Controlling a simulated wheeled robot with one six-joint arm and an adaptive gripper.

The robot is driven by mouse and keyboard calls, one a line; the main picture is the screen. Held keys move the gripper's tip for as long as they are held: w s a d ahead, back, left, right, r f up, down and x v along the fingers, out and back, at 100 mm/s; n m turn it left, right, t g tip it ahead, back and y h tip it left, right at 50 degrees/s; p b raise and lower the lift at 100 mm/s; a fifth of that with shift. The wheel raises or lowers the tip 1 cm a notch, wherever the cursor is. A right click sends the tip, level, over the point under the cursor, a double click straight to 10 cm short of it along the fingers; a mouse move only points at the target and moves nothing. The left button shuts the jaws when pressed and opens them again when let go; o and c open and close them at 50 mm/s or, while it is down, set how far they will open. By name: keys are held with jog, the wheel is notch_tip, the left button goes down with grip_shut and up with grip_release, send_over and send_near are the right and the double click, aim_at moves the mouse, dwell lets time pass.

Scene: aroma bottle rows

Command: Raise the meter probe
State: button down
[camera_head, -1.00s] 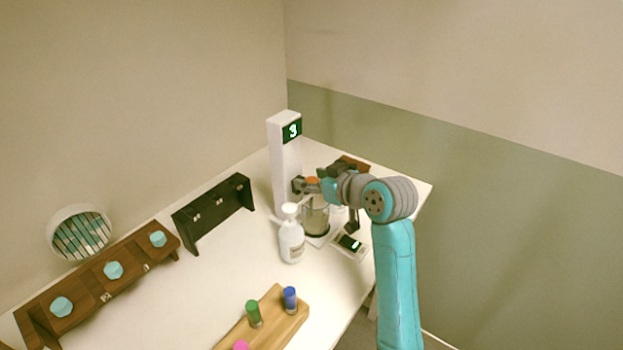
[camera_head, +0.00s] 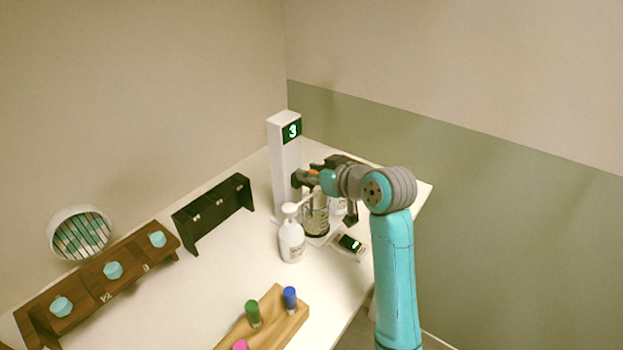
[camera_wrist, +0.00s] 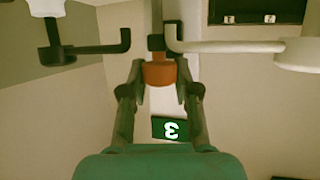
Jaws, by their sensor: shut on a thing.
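The meter is a white column (camera_head: 285,170) with a green display reading 3, near the back corner of the table. Its probe has an orange-red collar (camera_wrist: 159,73) on a dark rod. My gripper (camera_wrist: 160,88) is shut on the probe at the collar, with one finger on each side. In the head view the collar shows as a small orange patch (camera_head: 313,172) beside the column. A glass beaker (camera_head: 316,222) stands below on a white base. The probe's lower end cannot be made out, so I cannot tell whether it is inside the beaker.
A white pump bottle (camera_head: 291,240) stands just left of the beaker; a dark pump nozzle (camera_wrist: 95,48) is also close. A small scale display (camera_head: 350,243) is in front.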

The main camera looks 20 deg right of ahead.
notch_tip(320, 180, up, 9)
jog(key=shift+r, duration=0.1)
jog(key=c, duration=0.9)
grip_release()
jog(key=shift+o, duration=0.4)
jog(key=shift+s+d, duration=0.1)
jog(key=shift+s, duration=0.05)
jog(key=v, duration=1.1)
jog(key=shift+s, duration=0.25)
jog(key=shift+d+r, duration=0.1)
jog(key=shift+d, duration=0.05)
